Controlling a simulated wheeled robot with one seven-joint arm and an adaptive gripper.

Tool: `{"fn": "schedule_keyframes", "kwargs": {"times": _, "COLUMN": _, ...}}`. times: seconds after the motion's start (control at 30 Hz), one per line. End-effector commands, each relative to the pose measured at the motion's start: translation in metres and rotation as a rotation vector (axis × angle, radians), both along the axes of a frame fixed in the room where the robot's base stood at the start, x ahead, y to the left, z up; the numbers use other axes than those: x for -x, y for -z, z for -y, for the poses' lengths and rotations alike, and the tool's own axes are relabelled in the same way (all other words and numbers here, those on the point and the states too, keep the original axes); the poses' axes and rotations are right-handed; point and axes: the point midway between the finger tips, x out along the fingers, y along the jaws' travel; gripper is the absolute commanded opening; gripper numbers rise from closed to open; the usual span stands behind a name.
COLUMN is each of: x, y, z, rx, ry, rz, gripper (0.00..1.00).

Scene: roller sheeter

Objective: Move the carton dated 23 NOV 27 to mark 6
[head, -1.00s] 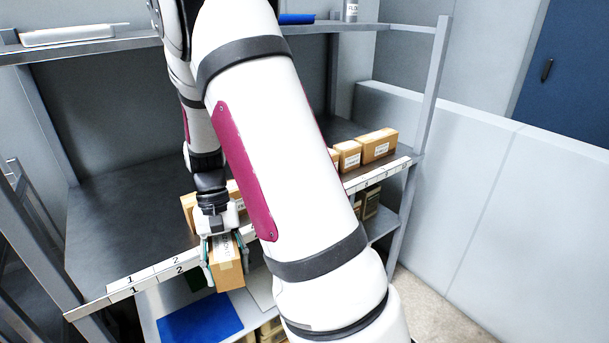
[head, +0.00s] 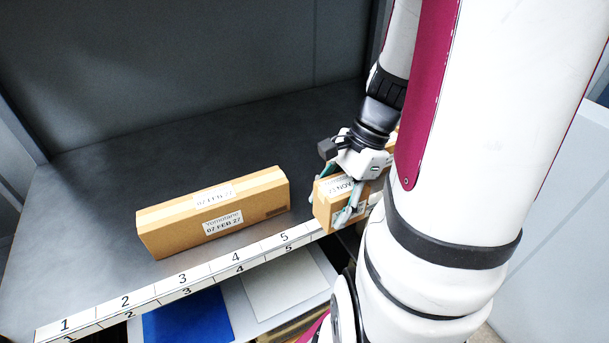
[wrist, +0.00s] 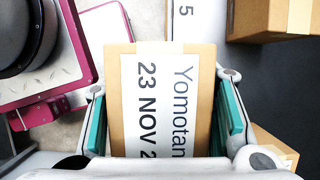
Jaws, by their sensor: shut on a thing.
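The carton dated 23 NOV (head: 327,213) is brown, with a white label; the end of the year is cut off in the wrist view. My gripper (head: 346,203) is shut on it, and both green-padded fingers flank the carton (wrist: 122,120) in the wrist view. In the head view it is at the shelf's front edge, just right of mark 5 (head: 284,237). I cannot tell whether it touches the shelf. Mark 6 is not visible, its part of the strip being hidden by the carton, gripper and arm.
A long carton dated 07 FEB 27 (head: 215,212) lies on the shelf (head: 90,225) behind marks 3 to 5. Another carton (wrist: 276,146) shows close beside my gripper in the wrist view. The shelf's left and back are clear. A blue sheet (head: 188,318) lies below.

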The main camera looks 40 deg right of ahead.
Motion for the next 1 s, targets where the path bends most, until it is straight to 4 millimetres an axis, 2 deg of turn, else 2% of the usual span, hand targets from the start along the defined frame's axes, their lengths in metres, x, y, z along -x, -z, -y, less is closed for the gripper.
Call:
{"fn": "schedule_keyframes", "kwargs": {"times": 0.03, "x": -0.013, "y": 0.002, "z": 0.004, "rx": 0.001, "ry": -0.004, "rz": -0.001, "gripper": 0.18}}
{"fn": "schedule_keyframes", "kwargs": {"times": 0.2, "x": -0.053, "y": 0.006, "z": 0.017, "rx": 0.0, "ry": -0.004, "rz": 0.0, "gripper": 0.18}}
{"fn": "schedule_keyframes", "kwargs": {"times": 0.43, "x": -0.098, "y": 0.01, "z": 0.031, "rx": 0.0, "ry": -0.004, "rz": 0.001, "gripper": 0.18}}
{"fn": "schedule_keyframes", "kwargs": {"times": 0.77, "x": -0.122, "y": 0.012, "z": 0.039, "rx": 0.0, "ry": -0.004, "rz": 0.001, "gripper": 0.18}}
{"fn": "schedule_keyframes", "kwargs": {"times": 1.0, "x": -0.12, "y": 0.046, "z": 0.038, "rx": -0.002, "ry": -0.002, "rz": -0.002, "gripper": 0.18}}
